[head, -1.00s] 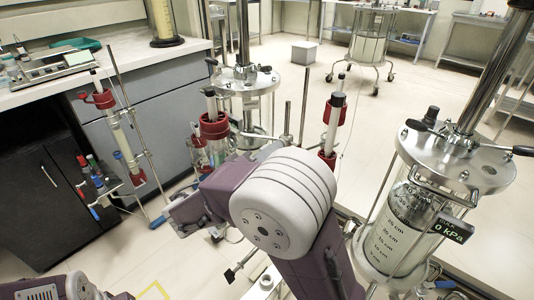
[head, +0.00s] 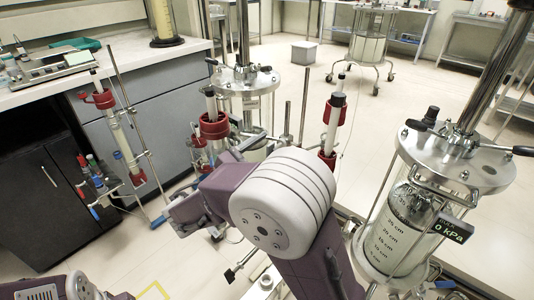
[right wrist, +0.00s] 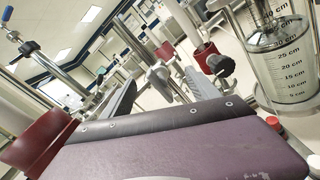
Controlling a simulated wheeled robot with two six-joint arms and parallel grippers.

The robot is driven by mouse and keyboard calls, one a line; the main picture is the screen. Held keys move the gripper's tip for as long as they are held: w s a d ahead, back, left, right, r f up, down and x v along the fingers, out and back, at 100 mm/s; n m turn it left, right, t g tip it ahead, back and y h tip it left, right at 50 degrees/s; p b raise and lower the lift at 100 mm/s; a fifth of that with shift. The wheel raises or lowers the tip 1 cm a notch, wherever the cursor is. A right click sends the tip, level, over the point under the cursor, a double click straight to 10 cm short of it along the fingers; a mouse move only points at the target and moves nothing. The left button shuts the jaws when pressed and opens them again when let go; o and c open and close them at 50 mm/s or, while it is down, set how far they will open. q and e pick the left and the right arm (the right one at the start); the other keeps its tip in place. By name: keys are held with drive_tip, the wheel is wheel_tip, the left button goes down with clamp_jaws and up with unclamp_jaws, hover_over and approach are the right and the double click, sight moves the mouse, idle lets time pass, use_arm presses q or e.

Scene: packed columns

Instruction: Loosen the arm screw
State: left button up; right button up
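My right gripper (right wrist: 160,95) shows in the right wrist view as two grey fingers set apart, with a gap between them. In the head view its purple wrist lies in front of the red clamp (head: 214,126) on the column stand, and the fingertips are largely hidden. In the right wrist view a dark knob (right wrist: 220,64) stands out beside a red clamp (right wrist: 203,54), beyond the right finger. I cannot tell for certain which knob is the arm screw. My left gripper is out of view; only part of that arm shows at the lower left.
A clear cylinder (head: 405,225) with a metal lid and pressure display stands at right. Another red clamp (head: 333,110) holds a column behind my right arm. A tilted column (head: 122,140) stands at left before the bench (head: 110,75). Open floor lies behind.

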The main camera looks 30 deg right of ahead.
sight(267, 155)
drive_tip(key=p+v, duration=0.2)
drive_tip(key=v, duration=0.5)
idle(0.4)
idle(0.3)
